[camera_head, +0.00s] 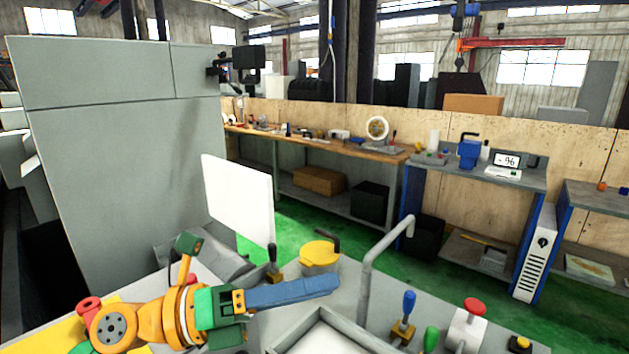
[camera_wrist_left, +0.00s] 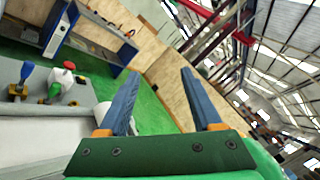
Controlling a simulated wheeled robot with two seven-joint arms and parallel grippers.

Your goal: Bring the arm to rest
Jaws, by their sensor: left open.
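My left arm (camera_head: 180,318) comes in from the lower left of the head view, orange and green, lying nearly level above the grey machine. Its gripper (camera_head: 335,285) points right with blue fingers, which overlap each other from this side. In the left wrist view the two blue fingers of the gripper (camera_wrist_left: 160,72) stand apart with nothing between them. The fingertips show in front of the machine top in the head view; whether they touch anything there I cannot tell. My right gripper is in neither view.
Near the arm are a yellow-topped part (camera_head: 320,253), a bent grey pipe (camera_head: 368,270), a blue-handled lever (camera_head: 408,303), a green knob (camera_head: 431,340) and a red button (camera_head: 475,306). A white panel (camera_head: 238,198) stands behind. Workbenches (camera_head: 320,148) line the wall beyond a clear green floor.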

